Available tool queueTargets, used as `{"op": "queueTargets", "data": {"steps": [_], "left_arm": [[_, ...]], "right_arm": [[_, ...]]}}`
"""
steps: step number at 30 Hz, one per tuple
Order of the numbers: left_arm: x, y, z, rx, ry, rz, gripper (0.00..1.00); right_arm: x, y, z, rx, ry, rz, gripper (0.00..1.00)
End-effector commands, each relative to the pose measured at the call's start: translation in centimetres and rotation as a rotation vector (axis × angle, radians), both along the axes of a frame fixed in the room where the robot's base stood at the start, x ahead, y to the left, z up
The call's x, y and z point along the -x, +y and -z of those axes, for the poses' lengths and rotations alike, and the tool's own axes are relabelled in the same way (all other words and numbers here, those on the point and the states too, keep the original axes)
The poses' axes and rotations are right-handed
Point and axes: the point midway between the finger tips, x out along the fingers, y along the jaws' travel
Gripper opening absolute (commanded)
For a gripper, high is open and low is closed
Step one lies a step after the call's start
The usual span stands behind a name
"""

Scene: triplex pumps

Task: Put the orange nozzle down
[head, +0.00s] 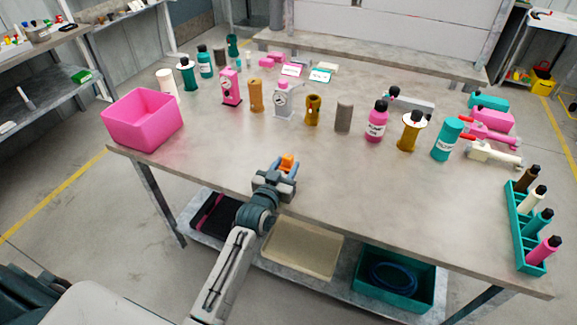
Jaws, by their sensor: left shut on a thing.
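The orange nozzle (287,162) is a small block-like piece between the blue fingers of my left gripper (286,167). My left gripper is shut on it near the front edge of the grey table (380,190). The gripper hides the lower part of the nozzle, and I cannot tell whether it touches the tabletop. My right gripper is not in view.
A pink bin (143,119) stands at the table's left corner. Several bottles and cylinders, including a pink bottle (377,122), stand across the middle. A teal rack (522,228) with several bottles is at the right edge. The front middle tabletop is clear.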

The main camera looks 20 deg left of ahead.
Motion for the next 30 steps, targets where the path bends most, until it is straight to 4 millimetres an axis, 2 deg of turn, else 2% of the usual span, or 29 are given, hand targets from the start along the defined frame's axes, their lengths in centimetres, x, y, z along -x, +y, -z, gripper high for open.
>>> {"op": "queueTargets", "data": {"steps": [1,6,18,19,22,30], "left_arm": [[-0.8,0.0,0.3,0.001,0.000,0.000,0.15],[-2.1,-0.1,1.7,0.001,0.000,0.000,0.15],[-2.1,-0.1,2.3,0.000,0.000,0.000,0.15],[-2.1,-0.1,2.2,0.000,0.000,0.000,0.42],[-2.1,-0.1,2.2,0.000,0.001,0.000,0.59],[-2.1,-0.1,2.1,0.000,0.000,0.000,0.59]], "right_arm": [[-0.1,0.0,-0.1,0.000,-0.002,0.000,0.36],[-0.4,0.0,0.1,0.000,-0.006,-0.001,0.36],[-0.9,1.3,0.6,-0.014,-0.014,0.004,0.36],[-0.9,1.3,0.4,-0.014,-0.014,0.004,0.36],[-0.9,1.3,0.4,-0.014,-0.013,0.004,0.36],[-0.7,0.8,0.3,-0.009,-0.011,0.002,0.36]]}}
